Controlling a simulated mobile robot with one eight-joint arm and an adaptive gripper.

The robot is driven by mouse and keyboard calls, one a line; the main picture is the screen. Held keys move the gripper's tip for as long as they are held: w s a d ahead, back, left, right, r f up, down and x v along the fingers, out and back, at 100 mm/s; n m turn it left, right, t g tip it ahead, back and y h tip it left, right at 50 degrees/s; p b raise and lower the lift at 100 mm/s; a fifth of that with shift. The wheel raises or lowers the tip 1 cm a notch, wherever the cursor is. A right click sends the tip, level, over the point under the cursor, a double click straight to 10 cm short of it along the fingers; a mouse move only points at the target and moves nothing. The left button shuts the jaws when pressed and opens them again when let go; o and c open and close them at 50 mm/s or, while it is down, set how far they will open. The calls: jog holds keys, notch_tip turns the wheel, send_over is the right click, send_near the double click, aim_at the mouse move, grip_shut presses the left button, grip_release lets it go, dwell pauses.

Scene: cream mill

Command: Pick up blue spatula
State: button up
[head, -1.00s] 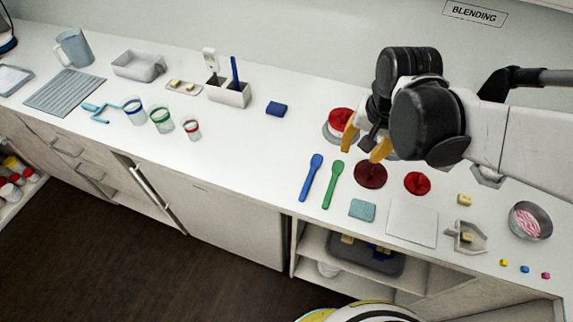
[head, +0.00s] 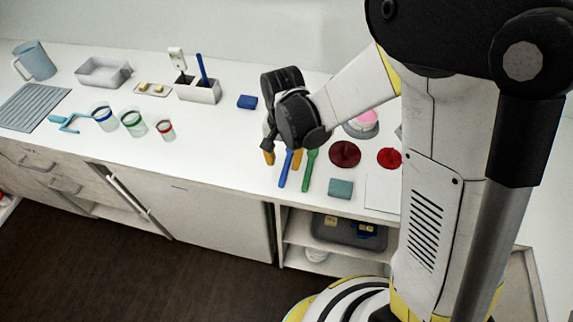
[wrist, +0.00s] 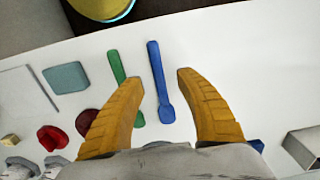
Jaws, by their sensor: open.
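The blue spatula (head: 286,167) lies flat on the white counter near its front edge, its upper part hidden by my gripper in the head view. In the wrist view the blue spatula (wrist: 158,80) runs between my two yellow fingers, wide end toward my gripper. My gripper (head: 282,155) is open and empty above it. The fingers (wrist: 160,95) stand apart on either side, with the left finger overlapping the green spatula (wrist: 124,80). The green spatula (head: 309,168) lies just right of the blue one in the head view.
A teal sponge (head: 341,188), a dark red disc (head: 344,154) and a red lid (head: 389,158) lie to the right. A blue block (head: 247,102) and a white holder (head: 200,92) stand left.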

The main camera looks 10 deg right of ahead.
aim_at(285, 168)
jog(key=f, duration=0.1)
jog(key=f+b, duration=0.1)
jog(key=f, duration=0.2)
jog(key=shift+w+d+f, duration=0.2)
jog(key=shift+w+d, duration=0.05)
jog(key=shift+w, duration=0.05)
jog(key=shift+r, duration=0.1)
jog(key=shift+c, duration=0.5)
grip_shut()
jog(key=shift+r, duration=0.15)
